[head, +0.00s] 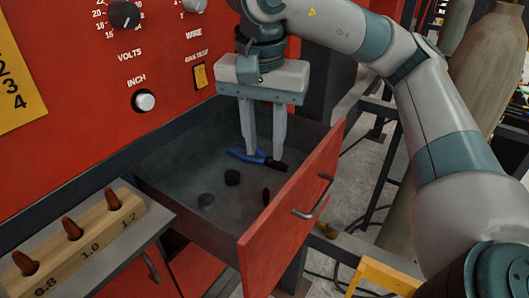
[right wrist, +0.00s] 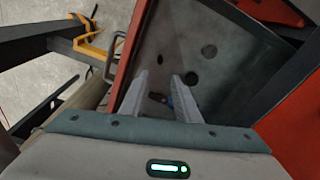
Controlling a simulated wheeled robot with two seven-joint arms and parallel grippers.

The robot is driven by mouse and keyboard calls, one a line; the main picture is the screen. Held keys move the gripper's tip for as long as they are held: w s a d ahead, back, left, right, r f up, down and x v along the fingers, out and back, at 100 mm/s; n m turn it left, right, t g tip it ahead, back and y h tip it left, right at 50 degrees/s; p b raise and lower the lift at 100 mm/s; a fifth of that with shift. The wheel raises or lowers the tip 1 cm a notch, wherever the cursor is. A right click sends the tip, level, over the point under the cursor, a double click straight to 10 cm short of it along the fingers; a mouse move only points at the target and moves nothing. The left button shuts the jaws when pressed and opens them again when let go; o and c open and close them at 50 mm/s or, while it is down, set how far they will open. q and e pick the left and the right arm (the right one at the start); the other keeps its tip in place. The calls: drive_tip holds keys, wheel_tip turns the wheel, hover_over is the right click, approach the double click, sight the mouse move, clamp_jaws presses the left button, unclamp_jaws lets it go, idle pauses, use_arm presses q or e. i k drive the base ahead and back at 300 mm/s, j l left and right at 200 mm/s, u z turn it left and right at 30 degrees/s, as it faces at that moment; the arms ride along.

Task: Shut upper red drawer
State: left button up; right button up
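The upper red drawer (head: 290,215) stands pulled out from the red cabinet, with its red front and grey handle (head: 315,199) to the right. Blue-handled pliers (head: 252,156) and several dark round pieces (head: 232,177) lie inside it. My right gripper (head: 263,153) points down over the drawer's inside, its two fingers apart and nothing seen between them. Its tips look close to the pliers; I cannot tell whether they touch. In the right wrist view the fingers (right wrist: 166,95) are spread over the drawer's inside, with the pliers partly hidden. My left gripper is not in view.
A wooden block (head: 80,245) with several copper-coloured tips stands on a ledge at lower left. The red cabinet panel (head: 70,100) carries knobs and a switch. Tan cylinders (head: 485,70) and a yellow bracket (head: 385,277) are at the right. Grey floor shows beyond the drawer.

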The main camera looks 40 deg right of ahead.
sight(260, 242)
drive_tip(key=z, duration=1.4)
drive_tip(key=k+j+u, duration=0.1)
drive_tip(key=u, duration=0.15)
drive_tip(key=k, duration=0.1)
